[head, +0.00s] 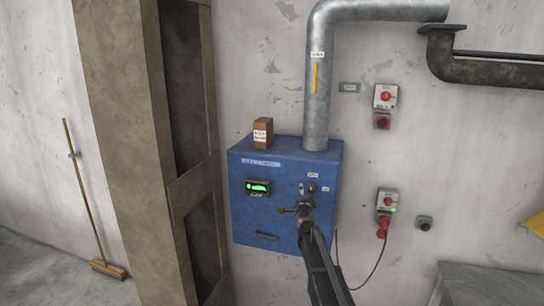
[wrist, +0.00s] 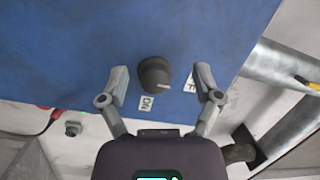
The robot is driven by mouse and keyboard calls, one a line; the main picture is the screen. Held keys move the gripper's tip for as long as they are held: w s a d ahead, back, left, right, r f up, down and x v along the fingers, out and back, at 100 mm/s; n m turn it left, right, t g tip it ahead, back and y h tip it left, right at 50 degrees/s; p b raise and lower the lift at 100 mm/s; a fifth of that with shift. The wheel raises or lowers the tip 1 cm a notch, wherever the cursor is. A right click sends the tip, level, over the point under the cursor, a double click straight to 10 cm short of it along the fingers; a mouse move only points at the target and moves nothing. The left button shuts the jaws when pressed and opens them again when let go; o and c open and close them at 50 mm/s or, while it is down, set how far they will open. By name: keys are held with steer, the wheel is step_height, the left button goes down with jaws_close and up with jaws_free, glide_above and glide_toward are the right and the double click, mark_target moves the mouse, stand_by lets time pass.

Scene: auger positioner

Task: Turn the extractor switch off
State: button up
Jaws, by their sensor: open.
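The blue extractor box (head: 270,220) hangs on the wall, with an EXTRACTOR label and a lit green display (head: 257,187). Its dark round switch knob (head: 312,188) is on the right of the front face, with small white labels above and beside it. In the wrist view the knob (wrist: 154,75) shows between my fingertips, with an ON label (wrist: 147,103) below it and a partly hidden OFF label (wrist: 190,83) to its right. I cannot tell exactly where the knob points. My gripper (head: 293,199) is open in front of the box, its fingers apart on either side (wrist: 161,74).
A small brown carton (head: 262,133) stands on the box, and a grey duct (head: 318,100) rises from its top. To the right are two wall switch units (head: 384,97) (head: 387,202), the lower with a red plug and cable. A broom (head: 88,200) leans at the left.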

steer(key=s+a+f+n+g+y+b, duration=0.3)
steer(key=s+a+f+n+g+y, duration=0.1)
steer(key=s+f+n, duration=0.4)
steer(key=s+a+f+n+g+y+b, duration=0.3)
steer(key=s+f+n+g+y, duration=0.15)
steer(key=s+f, duration=0.5)
steer(key=s+d+f+n+g+h+b, duration=0.1)
steer(key=s+d+f+g+h, duration=0.1)
steer(key=s, duration=0.6)
steer(key=s+d+f+n+g+h+b, duration=0.1)
steer(key=s+d+f+g, duration=0.3)
steer(key=s, duration=0.5)
steer(key=s+d+f+n+g+h+b, duration=0.1)
steer(key=s+d+f+g+h+b, duration=0.1)
steer(key=s, duration=0.6)
step_height(320, 180, down, 4)
steer(key=shift+s+d+r+g+h, duration=0.15)
steer(key=shift+s+d+g+h, duration=0.1)
steer(key=shift+d+g+h, duration=0.8)
